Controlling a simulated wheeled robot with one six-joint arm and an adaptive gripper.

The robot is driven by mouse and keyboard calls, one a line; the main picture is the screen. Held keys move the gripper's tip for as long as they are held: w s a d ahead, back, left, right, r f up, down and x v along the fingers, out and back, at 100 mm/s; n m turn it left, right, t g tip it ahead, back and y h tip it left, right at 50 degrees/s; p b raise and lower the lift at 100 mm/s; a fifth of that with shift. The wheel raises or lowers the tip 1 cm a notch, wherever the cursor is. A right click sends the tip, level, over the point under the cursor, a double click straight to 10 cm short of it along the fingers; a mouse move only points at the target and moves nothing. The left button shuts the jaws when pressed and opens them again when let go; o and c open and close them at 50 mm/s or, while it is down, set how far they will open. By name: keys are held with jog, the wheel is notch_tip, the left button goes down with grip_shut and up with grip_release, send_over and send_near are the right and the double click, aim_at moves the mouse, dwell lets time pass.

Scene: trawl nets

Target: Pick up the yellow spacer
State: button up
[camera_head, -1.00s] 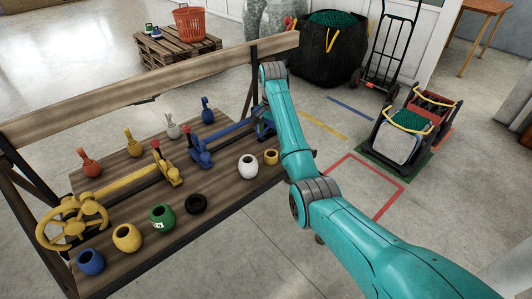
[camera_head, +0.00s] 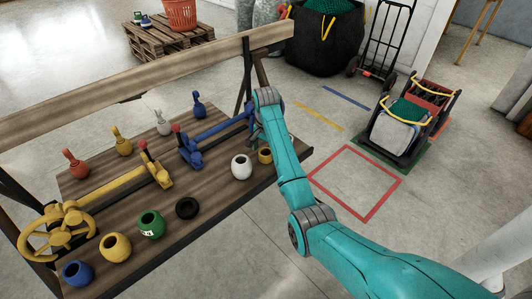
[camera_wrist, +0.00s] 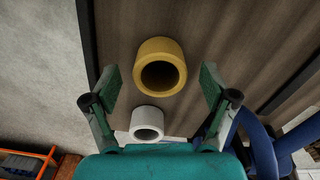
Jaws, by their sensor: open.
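The yellow spacer (camera_head: 265,157) is a short hollow ring standing at the right end of the wooden bench (camera_head: 215,198), beside a white ring (camera_head: 241,167). In the wrist view the yellow spacer (camera_wrist: 160,47) lies ahead of my gripper (camera_wrist: 160,84), roughly centred between the two green fingers. The fingers are open and apart, with nothing held. The white ring (camera_wrist: 147,118) is nearer the gripper base in that view. In the head view my gripper is mostly hidden behind my teal arm, just beyond the spacer.
A blue bar assembly (camera_head: 215,133) lies close behind the spacer; blue parts (camera_wrist: 258,145) show beside my gripper. A black ring (camera_head: 187,208), green pot (camera_head: 151,225) and yellow pot (camera_head: 115,248) stand leftward. A red floor outline (camera_head: 372,205) lies right of the bench.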

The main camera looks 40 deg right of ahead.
jog(key=shift+f, duration=0.55)
jog(key=c, duration=1.3)
jog(key=shift+o, duration=0.2)
jog(key=shift+r, duration=0.1)
